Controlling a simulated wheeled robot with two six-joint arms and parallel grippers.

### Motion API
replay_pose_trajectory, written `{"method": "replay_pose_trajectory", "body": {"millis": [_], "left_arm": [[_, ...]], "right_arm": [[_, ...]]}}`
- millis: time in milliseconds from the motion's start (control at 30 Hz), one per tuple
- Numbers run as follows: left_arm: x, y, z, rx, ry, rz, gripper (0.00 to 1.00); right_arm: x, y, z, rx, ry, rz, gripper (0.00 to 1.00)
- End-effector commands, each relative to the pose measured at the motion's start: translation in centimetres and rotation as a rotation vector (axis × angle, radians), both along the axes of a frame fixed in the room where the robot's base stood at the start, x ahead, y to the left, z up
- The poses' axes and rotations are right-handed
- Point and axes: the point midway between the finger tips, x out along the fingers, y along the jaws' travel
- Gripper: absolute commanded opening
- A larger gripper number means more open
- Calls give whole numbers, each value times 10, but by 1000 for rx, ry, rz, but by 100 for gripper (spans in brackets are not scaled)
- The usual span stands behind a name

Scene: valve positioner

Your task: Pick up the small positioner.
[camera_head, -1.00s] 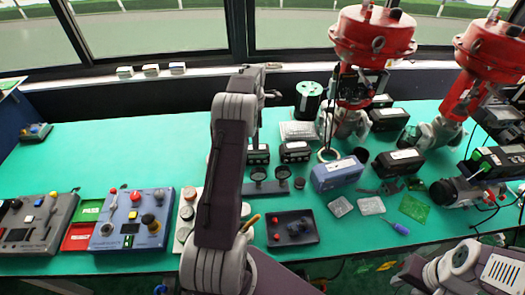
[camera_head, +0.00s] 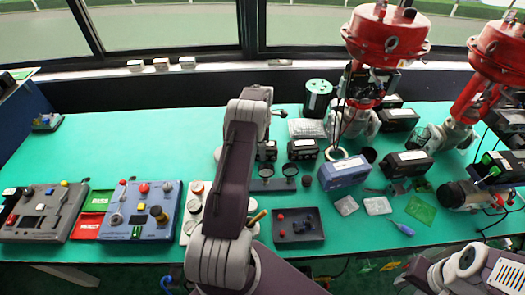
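Two small black boxes with pale labels stand mid-table: one (camera_head: 267,152) partly behind my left arm, the other (camera_head: 303,149) just right of it. Either could be the small positioner; I cannot tell which. Larger dark boxes (camera_head: 405,163) and a blue-grey box (camera_head: 344,172) stand to the right. My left arm rises through the middle and bends over at the top.
Red valve actuators (camera_head: 386,37) stand at the back right. A dark tray (camera_head: 298,226) with small parts lies at the front. Control boxes (camera_head: 142,210) stand at front left. A black-green spool (camera_head: 317,98) is behind. The left rear table (camera_head: 130,140) is clear.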

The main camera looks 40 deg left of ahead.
Motion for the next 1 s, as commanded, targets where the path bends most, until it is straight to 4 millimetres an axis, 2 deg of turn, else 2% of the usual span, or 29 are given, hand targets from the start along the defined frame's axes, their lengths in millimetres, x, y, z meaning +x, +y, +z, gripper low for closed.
{"method": "replay_pose_trajectory", "body": {"millis": [667, 767, 933, 967, 1000], "left_arm": [[0, 0, -5, 0, 0, 0, 80], [0, 0, -5, 0, 0, 0, 55], [0, 0, -4, 1, -1, 0, 8], [0, 0, -4, 1, -1, 0, 0], [0, 0, -4, 1, -2, 0, 0]], "right_arm": [[0, 0, 0, 0, 0, 0, 36], [0, 0, 0, 0, 0, 0, 36], [0, 0, 0, 0, 0, 0, 36], [0, 0, 0, 0, 0, 0, 36], [0, 0, 0, 0, 0, 0, 36]]}}
